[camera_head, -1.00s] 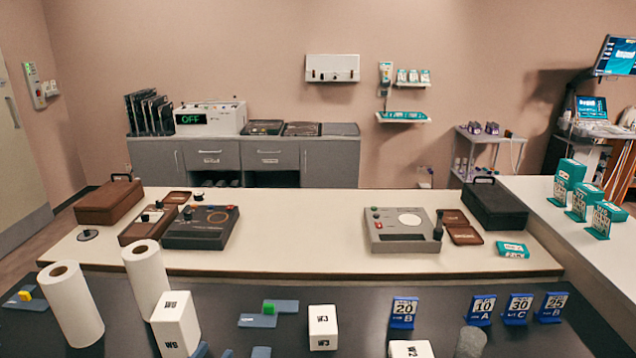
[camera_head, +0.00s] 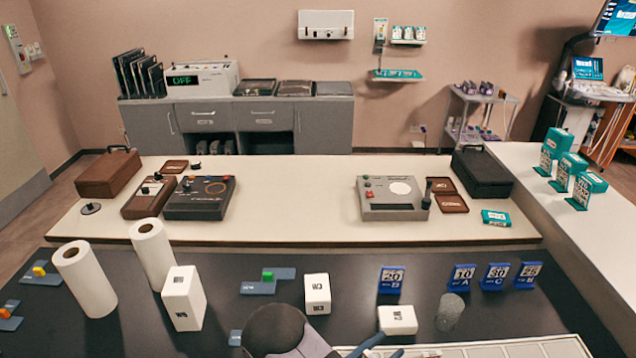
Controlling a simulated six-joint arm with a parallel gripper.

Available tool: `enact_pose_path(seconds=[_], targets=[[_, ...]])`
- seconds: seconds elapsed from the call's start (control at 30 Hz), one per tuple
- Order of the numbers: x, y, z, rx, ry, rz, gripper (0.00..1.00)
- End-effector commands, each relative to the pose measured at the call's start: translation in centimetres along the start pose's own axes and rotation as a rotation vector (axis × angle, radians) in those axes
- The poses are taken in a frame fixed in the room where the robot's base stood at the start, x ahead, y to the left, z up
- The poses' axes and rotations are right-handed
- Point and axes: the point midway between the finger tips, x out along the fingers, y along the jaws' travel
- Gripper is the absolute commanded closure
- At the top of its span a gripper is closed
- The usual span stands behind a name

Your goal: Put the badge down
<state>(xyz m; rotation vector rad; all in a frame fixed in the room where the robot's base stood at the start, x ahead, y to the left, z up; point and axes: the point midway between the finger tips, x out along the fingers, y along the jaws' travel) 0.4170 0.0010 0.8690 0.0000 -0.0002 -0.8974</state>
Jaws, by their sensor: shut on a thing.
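A dark rounded part of my arm (camera_head: 275,328) with a grey-lilac part beside it rises at the bottom edge in the head view. No badge can be picked out with certainty. Blue number stands, among them the 20 B stand (camera_head: 391,280) and the 10 A stand (camera_head: 462,278), stand upright on the dark counter (camera_head: 345,263).
White blocks W6 (camera_head: 183,298) and W3 (camera_head: 317,294) and two white rolls (camera_head: 86,280) stand on the dark counter. A grey translucent cylinder (camera_head: 450,312) is right of W2. A pale tray (camera_head: 520,349) lies at the front edge. Counter behind W3 is clear.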

Motion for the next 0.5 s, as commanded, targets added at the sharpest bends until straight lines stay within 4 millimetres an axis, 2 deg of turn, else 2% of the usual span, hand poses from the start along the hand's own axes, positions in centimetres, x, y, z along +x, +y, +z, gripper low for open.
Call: enact_pose_path(seconds=[0.23,0.5], targets=[[0.1,0.0,0.2,0.002,0.000,0.003,0.86],[-0.2,2.4,1.8,-0.004,0.000,0.206,0.86]])
